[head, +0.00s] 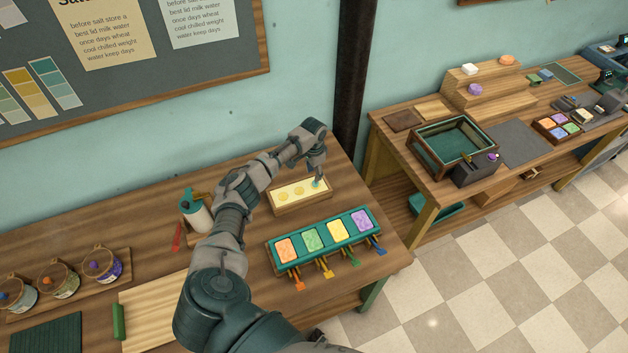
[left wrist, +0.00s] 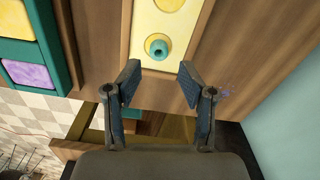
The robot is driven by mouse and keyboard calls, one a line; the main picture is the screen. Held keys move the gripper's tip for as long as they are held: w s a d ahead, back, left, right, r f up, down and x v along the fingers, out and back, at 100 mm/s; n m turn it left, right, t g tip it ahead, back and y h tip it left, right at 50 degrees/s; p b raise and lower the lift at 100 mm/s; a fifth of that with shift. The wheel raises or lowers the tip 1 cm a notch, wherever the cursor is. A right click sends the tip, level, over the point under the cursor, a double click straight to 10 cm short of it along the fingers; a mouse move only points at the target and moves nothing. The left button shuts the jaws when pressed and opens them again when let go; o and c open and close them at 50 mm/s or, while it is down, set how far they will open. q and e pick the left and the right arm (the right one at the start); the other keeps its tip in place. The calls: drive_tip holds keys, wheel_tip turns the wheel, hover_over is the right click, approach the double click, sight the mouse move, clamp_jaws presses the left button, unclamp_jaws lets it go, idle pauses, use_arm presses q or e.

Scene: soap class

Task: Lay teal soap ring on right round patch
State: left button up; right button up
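The teal soap ring (head: 316,184) is at the right end of the pale yellow panel (head: 272,194) in the wooden block. My right gripper is not in view.
A teal tray (head: 324,242) with orange, green, yellow and purple soaps stands in front of the block. A white bottle (head: 196,215) with a teal top stands to the left. Jars (head: 103,264) stand at far left. The table's right edge is near the block.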

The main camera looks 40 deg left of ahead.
sight(314, 183)
use_arm(q)
wheel_tip(314, 183, up, 6)
drive_tip(key=shift+r, duration=0.2)
drive_tip(key=shift+d+f, duration=0.1)
drive_tip(key=shift+f, duration=0.05)
idle(0.4)
